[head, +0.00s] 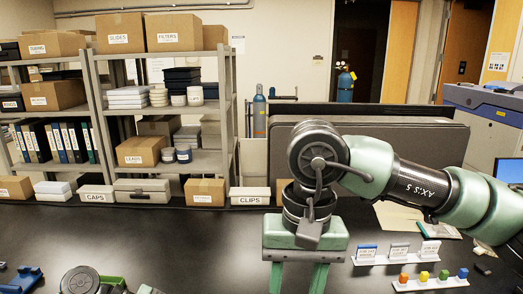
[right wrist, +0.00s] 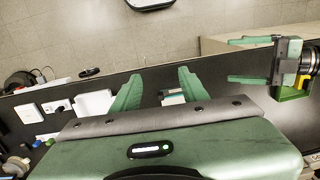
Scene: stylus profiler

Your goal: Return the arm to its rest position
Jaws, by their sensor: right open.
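My right arm comes in from the right in the head view, bends at a dark round joint and drops to the right gripper (head: 298,281). The gripper points down over the black bench, its tips cut off by the lower edge. In the right wrist view the two green fingers of this gripper (right wrist: 158,88) are spread, with nothing held between them. My left gripper (right wrist: 232,60) shows at the right of that view, its two green fingers apart and empty.
The black bench (head: 200,235) has clear room at centre left. A shelf of boxes (head: 226,100) is behind. A green-yellow block (right wrist: 290,93) is beside my left gripper.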

